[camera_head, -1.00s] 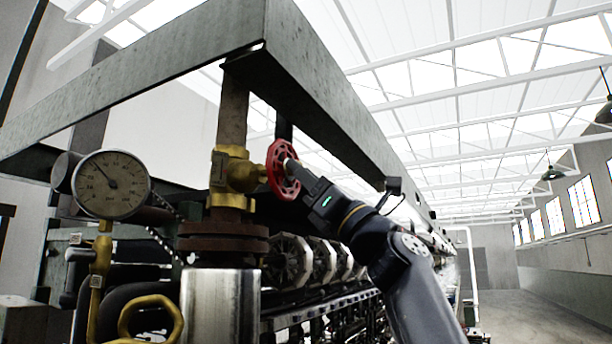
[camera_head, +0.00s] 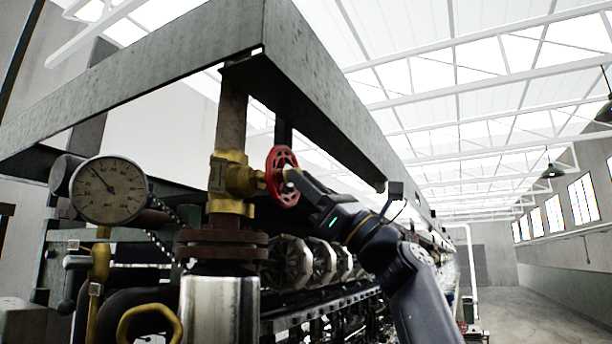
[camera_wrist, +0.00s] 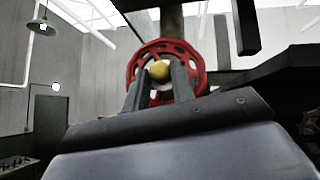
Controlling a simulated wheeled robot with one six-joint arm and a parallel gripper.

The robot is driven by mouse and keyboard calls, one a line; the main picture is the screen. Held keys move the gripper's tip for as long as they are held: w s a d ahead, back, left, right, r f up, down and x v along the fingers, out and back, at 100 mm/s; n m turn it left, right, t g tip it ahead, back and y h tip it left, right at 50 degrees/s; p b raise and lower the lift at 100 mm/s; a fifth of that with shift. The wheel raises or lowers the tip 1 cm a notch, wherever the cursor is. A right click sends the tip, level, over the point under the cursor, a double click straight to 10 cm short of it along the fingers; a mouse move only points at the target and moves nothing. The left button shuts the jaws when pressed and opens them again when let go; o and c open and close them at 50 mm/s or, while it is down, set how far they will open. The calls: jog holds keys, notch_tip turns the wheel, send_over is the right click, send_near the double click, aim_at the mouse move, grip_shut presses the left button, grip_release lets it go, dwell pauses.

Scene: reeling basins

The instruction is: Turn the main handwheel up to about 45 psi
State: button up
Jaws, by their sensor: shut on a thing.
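The red main handwheel (camera_head: 284,198) sits on the right side of a brass valve (camera_head: 232,178) on a vertical pipe. My gripper (camera_head: 292,177) reaches it from the right and is shut on it near its middle. In the wrist view the red wheel rim (camera_wrist: 198,72) stands beyond my gripper (camera_wrist: 158,86), whose two fingers lie either side of a yellow hub (camera_wrist: 159,70). The fingertips' exact contact is hard to see. The round pressure gauge (camera_head: 115,200) is at the left; its needle points to the upper left. Its numbers are too small to read.
A grey metal frame beam (camera_head: 330,110) passes above and behind the handwheel, close over my arm. A yellow handwheel (camera_head: 150,312) is low at the left. A rusty flange (camera_head: 222,245) tops a shiny cylinder. The aisle floor (camera_head: 530,310) at the right is clear.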

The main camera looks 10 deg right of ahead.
jog(key=shift+w+d+r+n+g+y+p, duration=0.1)
jog(key=shift+n+g+y+p, duration=0.15)
jog(key=shift+n+g, duration=0.95)
jog(key=shift+w+d+n+g+y+p, duration=0.15)
jog(key=shift+n+g+p, duration=0.1)
jog(key=shift+n+g, duration=0.95)
jog(key=shift+a+n+g, duration=0.1)
jog(key=shift+n+g, duration=0.7)
jog(key=shift+n, duration=0.4)
jog(key=o, duration=1)
jog(key=b+v, duration=0.4)
jog(key=v, duration=0.7)
jog(key=shift+s+r+b, duration=0.1)
jog(key=shift+b, duration=0.25)
